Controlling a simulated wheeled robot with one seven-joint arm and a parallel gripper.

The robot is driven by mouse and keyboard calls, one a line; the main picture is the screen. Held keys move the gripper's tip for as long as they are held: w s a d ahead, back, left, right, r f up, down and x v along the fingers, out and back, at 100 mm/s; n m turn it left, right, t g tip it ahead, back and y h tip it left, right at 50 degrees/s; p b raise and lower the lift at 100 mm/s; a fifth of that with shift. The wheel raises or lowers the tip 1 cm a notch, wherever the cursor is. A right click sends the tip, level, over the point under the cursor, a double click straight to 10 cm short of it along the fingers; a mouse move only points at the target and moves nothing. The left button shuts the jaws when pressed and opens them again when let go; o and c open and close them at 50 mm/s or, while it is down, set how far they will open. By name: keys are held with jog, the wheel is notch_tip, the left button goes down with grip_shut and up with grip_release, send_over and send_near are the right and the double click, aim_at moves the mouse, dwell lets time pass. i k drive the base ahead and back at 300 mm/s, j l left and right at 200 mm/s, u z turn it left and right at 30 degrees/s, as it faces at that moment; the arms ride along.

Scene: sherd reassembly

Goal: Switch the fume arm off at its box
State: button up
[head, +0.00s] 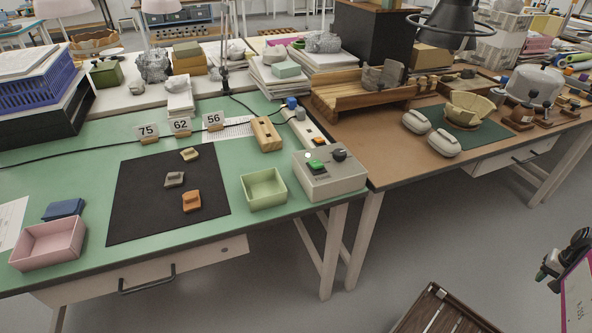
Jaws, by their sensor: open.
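The control box (332,182) is a light grey box with a sloped top, at the front right corner of the green table. Its top carries a green button (315,164), a black knob (339,155) and a small pale lamp or cap (308,155). A dark patch beside the green button is too small to read. I cannot tell from the box whether it is on. A black hood (447,18) with a dark ring below it hangs at the top right; it may be the fume arm's hood. My gripper is not in view.
A pale green tray (264,201) stands close left of the box, and a wooden block (266,134) and power strip (301,124) lie behind it. A black mat (165,225) holds three sherds. A brown table (395,169) adjoins on the right. The floor (425,235) in front is partly clear.

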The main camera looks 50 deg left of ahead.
aim_at(316, 164)
jog(key=k+u, duration=0.2)
jog(key=u, duration=1.45)
jog(key=l+u, duration=0.15)
jog(key=u, duration=0.25)
jog(key=l+u, duration=0.15)
jog(key=u, duration=0.25)
jog(key=l+u, duration=0.15)
jog(key=u, duration=0.25)
jog(key=l+u, duration=0.15)
jog(key=u, duration=0.25)
jog(key=k+l, duration=0.35)
jog(key=l, duration=0.25)
jog(key=k+l, duration=0.2)
jog(key=l, duration=0.15)
